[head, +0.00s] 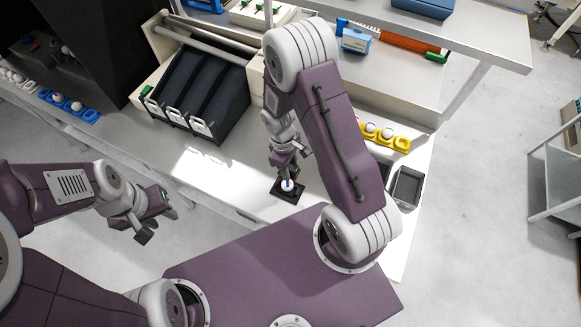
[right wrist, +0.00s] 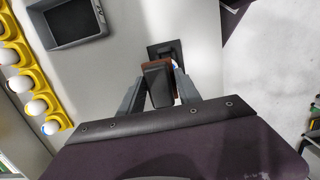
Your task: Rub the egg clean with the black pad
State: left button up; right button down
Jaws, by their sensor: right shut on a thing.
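The egg (head: 287,186), white with a blue mark, sits on a small black square stand (head: 298,193) on the white table. In the right wrist view only a sliver of the egg (right wrist: 175,64) shows beside the held block. My right gripper (head: 283,168) is right at the egg, shut on the black pad (right wrist: 158,86), a dark block with a brown part. The pad is close to the egg; I cannot tell whether they touch. The stand (right wrist: 160,48) also shows in the right wrist view. My left gripper (head: 155,214) is open and empty, off the table's front edge.
A yellow tray (head: 402,143) with several eggs and a grey bin (head: 407,187) stand to the right. Black crates (head: 205,95) stand at the back left. A blue egg tray (head: 88,115) is at the far left. The table left of the stand is clear.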

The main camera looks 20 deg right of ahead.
jog(key=shift+w+d+r+p, duration=0.1)
jog(key=shift+w+r+p, duration=0.05)
jog(key=shift+r+p, duration=0.25)
jog(key=shift+w+d+r+p, duration=0.1)
jog(key=shift+r+p, duration=0.2)
jog(key=shift+r, duration=0.2)
jog(key=shift+r+p, duration=0.35)
jog(key=shift+r, duration=0.35)
jog(key=shift+s+a+r+p, duration=0.1)
jog(key=shift+s+r+p, duration=0.1)
jog(key=shift+p, duration=0.15)
jog(key=shift+w+f, duration=0.1)
jog(key=shift+w, duration=0.1)
